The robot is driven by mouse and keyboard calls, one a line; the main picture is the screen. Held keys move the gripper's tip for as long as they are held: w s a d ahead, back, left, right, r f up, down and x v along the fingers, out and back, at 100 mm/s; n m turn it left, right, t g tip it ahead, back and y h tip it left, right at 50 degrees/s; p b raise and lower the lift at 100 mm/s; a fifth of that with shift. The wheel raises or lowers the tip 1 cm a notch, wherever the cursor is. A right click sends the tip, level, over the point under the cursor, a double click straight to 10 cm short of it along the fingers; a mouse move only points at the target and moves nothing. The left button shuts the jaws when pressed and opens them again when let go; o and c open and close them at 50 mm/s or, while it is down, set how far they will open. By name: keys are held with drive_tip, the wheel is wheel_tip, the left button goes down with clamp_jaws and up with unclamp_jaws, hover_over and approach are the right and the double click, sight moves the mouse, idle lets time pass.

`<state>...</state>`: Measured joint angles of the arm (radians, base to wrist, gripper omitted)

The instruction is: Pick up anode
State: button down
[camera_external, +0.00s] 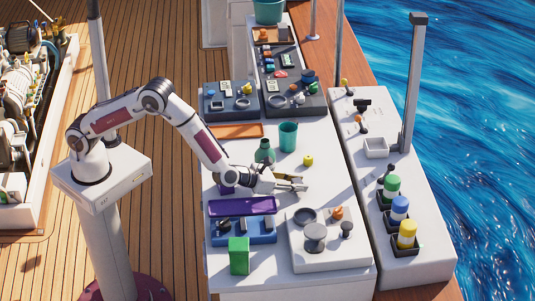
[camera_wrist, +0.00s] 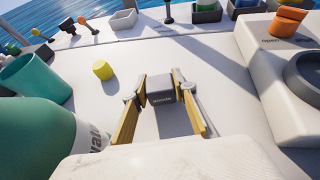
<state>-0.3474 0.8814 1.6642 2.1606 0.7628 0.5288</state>
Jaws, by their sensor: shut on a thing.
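The anode (camera_wrist: 160,92) is a small dark grey block with a label on its near face, seen in the wrist view. My gripper (camera_wrist: 161,84) has its yellow-padded fingers on either side of the anode and is shut on it. The outside view shows my gripper (camera_external: 297,184) low over the white table, right of the green bottle. There the anode is hard to make out between the fingers. Whether it touches the table is unclear.
A yellow piece (camera_external: 308,160) lies just behind my gripper. A green bottle (camera_external: 264,152) and a teal cup (camera_external: 288,137) stand to the left and behind. A white panel with knobs (camera_external: 328,258) is in front. A purple tray (camera_external: 242,206) is at front left.

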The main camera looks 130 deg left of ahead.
sight(297, 181)
wheel_tip(297, 181, up, 9)
drive_tip(key=shift+f, duration=0.1)
idle(0.4)
